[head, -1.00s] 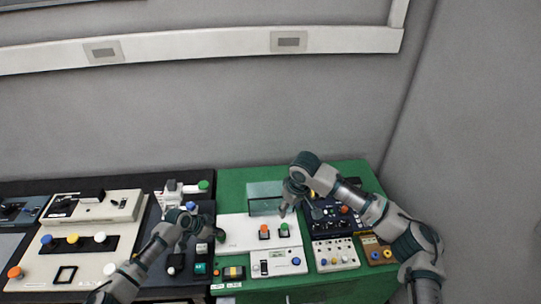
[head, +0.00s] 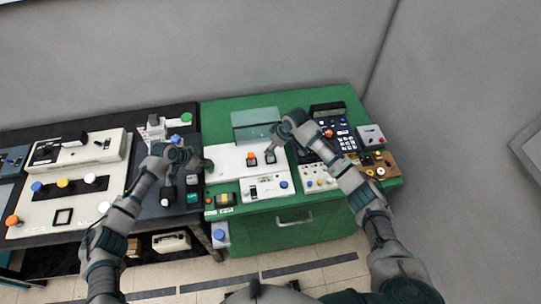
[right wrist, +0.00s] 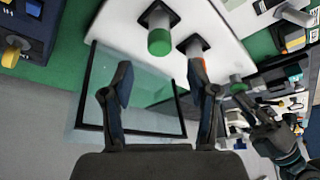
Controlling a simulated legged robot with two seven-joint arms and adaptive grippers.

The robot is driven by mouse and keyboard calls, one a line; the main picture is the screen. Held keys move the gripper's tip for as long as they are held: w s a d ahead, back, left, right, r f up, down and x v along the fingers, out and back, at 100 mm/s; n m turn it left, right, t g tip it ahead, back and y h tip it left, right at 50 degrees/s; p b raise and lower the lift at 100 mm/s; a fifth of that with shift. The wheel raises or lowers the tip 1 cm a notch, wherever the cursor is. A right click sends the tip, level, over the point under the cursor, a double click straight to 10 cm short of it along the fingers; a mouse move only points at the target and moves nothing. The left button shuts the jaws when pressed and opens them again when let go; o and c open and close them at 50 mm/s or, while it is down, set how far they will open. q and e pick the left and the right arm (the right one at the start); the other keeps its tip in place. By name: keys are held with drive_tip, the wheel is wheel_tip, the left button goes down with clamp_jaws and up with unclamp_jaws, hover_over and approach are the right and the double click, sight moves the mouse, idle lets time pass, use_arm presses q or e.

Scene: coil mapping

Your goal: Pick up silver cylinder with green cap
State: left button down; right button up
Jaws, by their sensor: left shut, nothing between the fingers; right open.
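A silver cylinder with a green cap (right wrist: 160,38) stands in a black square base on a white panel in the right wrist view. It also shows in the head view (head: 270,157), right of an orange-capped one (head: 250,158). My right gripper (right wrist: 162,85) is open and empty, its fingers pointing towards the panel edge, apart from the cylinder. In the head view, my right gripper (head: 274,138) is just above and behind the green cap, its fingertips hard to make out. My left gripper (head: 203,163) is shut and empty, at the panel's left edge.
A clear pane (head: 256,122) stands behind the white panel (head: 224,160). A green-capped part (head: 186,118) lies on the left device. A keypad (head: 343,140) and a switch box (head: 317,177) are at the right. Bare green tabletop (head: 222,112) shows at the back.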

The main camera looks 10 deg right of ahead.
sight(271, 156)
drive_tip(key=x, duration=0.5)
drive_tip(key=shift+s+d+f, duration=0.2)
drive_tip(key=shift+d+f, duration=0.05)
drive_tip(key=shift+f, duration=0.25)
clamp_jaws()
